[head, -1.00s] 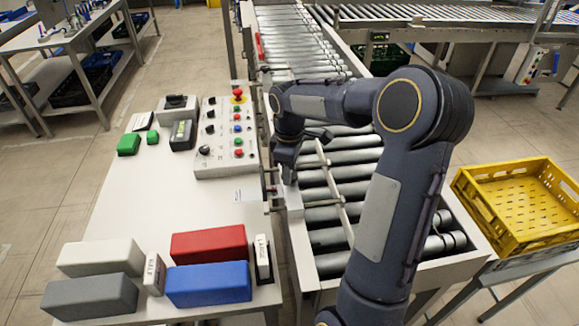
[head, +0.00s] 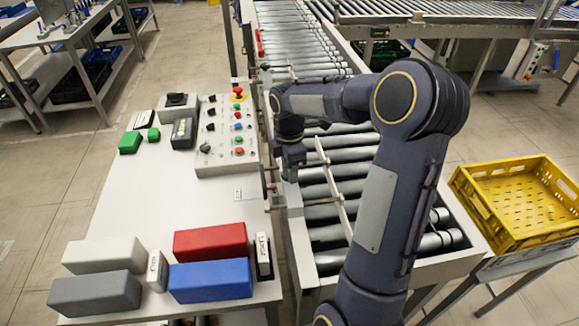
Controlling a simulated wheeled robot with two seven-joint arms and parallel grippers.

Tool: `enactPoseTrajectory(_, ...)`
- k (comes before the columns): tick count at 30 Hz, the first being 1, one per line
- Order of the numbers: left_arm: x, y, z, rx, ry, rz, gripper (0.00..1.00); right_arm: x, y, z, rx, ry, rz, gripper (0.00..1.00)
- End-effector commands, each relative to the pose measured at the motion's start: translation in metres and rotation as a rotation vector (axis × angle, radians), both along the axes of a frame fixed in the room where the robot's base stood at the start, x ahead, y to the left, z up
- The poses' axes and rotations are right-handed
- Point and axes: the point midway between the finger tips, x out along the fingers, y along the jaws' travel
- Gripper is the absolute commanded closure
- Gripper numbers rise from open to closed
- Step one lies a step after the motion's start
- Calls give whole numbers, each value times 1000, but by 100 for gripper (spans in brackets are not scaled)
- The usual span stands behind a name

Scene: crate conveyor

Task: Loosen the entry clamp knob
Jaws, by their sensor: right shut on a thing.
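My right arm reaches in over the roller conveyor (head: 328,190). Its gripper (head: 291,176) points down at the conveyor's left side rail, beside the control table. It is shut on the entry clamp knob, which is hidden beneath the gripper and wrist. A thin guide rail (head: 330,182) runs lengthwise over the rollers just right of the gripper. My left gripper is not in view.
The table (head: 150,205) at left holds a control panel (head: 222,135) with buttons and knobs, and red (head: 210,241), blue (head: 210,281), white (head: 103,255) and grey (head: 95,293) blocks. A yellow crate (head: 480,222) stands at the right.

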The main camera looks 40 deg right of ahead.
Motion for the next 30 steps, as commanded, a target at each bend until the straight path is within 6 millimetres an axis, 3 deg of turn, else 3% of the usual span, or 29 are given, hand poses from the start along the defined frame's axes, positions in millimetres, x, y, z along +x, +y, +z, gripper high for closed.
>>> enactPoseTrajectory(12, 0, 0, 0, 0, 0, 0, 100, 1, 0, 0, 0, -3, 7, 85)
enactPoseTrajectory(13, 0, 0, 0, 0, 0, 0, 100, 1, 0, 0, 0, -3, 7, 61)
enactPoseTrajectory(18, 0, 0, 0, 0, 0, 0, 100, 1, 0, 0, 0, -2, 6, 41)
enactPoseTrajectory(26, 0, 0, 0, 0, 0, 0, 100, 0, 0, 1, 0, -1, 6, 41)
enactPoseTrajectory(30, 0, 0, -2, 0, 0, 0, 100, 1, 0, 12, -2, -5, 5, 41)
